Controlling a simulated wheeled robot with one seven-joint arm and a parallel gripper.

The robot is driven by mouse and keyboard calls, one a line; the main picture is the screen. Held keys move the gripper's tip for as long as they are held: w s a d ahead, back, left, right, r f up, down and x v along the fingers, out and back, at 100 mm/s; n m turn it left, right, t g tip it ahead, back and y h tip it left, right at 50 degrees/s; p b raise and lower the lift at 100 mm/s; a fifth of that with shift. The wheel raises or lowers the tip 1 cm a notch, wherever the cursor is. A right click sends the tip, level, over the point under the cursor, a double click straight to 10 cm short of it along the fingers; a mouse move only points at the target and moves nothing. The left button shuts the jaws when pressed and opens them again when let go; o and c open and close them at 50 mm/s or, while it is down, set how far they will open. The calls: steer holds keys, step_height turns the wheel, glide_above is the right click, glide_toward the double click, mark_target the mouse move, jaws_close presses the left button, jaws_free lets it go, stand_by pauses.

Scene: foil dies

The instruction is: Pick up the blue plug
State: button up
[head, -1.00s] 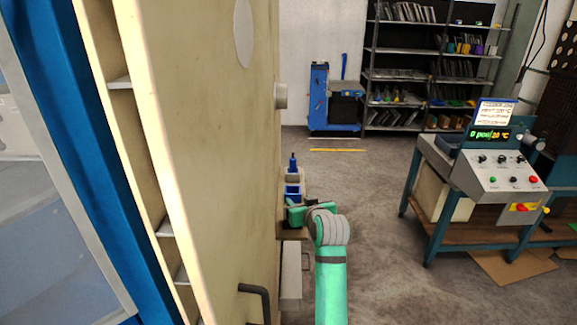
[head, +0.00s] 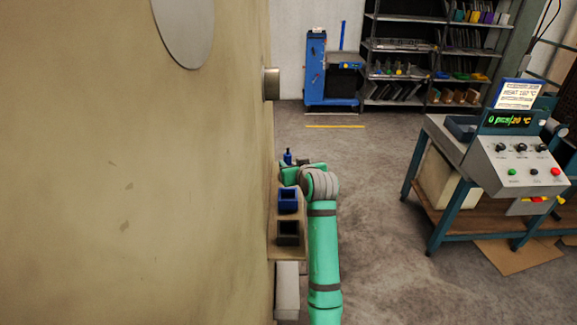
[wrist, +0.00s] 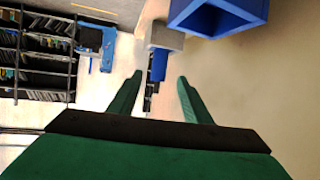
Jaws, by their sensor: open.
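The blue plug (head: 288,157) stands upright on the narrow ledge at the left, just beyond my gripper in the head view. In the wrist view, the blue plug (wrist: 159,66) shows in line with the gap between my fingers, against a grey block (wrist: 165,37), with a thin dark and silvery end. My gripper (wrist: 160,76) is open, with one green finger on each side of that line of sight and nothing visibly gripped. I cannot tell how far the plug is from the fingertips. In the head view, my wrist hides most of the gripper.
A blue open box (head: 288,201) and a dark open box (head: 289,233) sit on the ledge on the near side of my wrist. The blue box (wrist: 218,16) looms large in the wrist view. A tall beige wall (head: 140,160) borders the left.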

mark_target(289, 161)
steer(key=x, duration=0.3)
steer(key=shift+w+a+f, duration=0.2)
steer(key=shift+w+a, duration=0.2)
steer(key=w, duration=0.1)
steer(key=w+f, duration=0.1)
steer(key=shift+w+d+f, duration=0.1)
steer(key=shift+w+f, duration=0.15)
steer(key=shift+w, duration=0.1)
steer(key=shift+w+f, duration=0.15)
steer(key=shift+w, duration=0.2)
steer(key=shift+a, duration=0.25)
jaws_close()
